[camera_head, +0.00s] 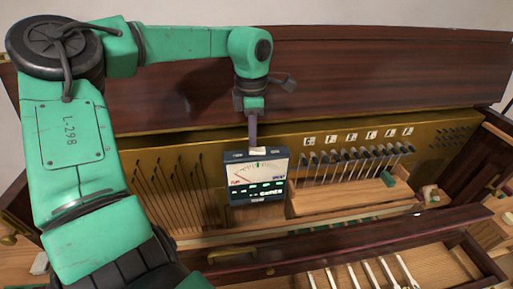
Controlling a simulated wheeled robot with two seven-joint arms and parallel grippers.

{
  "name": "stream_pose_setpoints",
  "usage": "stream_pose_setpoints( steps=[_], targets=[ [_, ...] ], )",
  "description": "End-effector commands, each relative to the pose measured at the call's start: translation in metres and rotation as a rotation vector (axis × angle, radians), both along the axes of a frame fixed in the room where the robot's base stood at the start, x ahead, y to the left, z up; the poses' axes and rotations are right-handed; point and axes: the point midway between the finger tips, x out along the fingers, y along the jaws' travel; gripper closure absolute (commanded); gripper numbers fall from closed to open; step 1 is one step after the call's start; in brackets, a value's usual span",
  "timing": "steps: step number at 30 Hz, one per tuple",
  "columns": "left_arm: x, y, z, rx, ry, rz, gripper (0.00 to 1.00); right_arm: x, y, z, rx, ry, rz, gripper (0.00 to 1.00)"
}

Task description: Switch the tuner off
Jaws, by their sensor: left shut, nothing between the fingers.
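The tuner (258,180) is a dark box with a pale needle dial. Lit green marks and letters show on its face. It stands upright in front of the brass panel, near the middle of the view. My left gripper (255,143) comes down from above, shut and empty, with its tip at the tuner's top edge. The tip is close to a small pale piece (258,151) on top of the tuner; I cannot tell whether they touch. My right gripper is not in view.
The open piano has a brass panel (190,215) with strings at left. Several dark-headed hammers (350,157) stand in a row right of the tuner, under labelled tags. Several pale keys (370,272) lie in the tray in front. A dark wooden rail (330,246) crosses before the tuner.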

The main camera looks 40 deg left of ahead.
Motion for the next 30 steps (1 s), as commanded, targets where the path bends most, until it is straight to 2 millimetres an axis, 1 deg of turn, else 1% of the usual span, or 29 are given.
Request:
stream_pose_setpoints(
  steps=[11, 30],
  targets=[
    [0.0, 0.0, 0.0, 0.0, 0.0, 0.0, 1.0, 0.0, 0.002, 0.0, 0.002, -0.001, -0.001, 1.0],
    [0.0, 0.0, -0.01, 0.0, 0.0, 0.0, 1.0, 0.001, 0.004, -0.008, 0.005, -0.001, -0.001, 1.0]
  ],
)
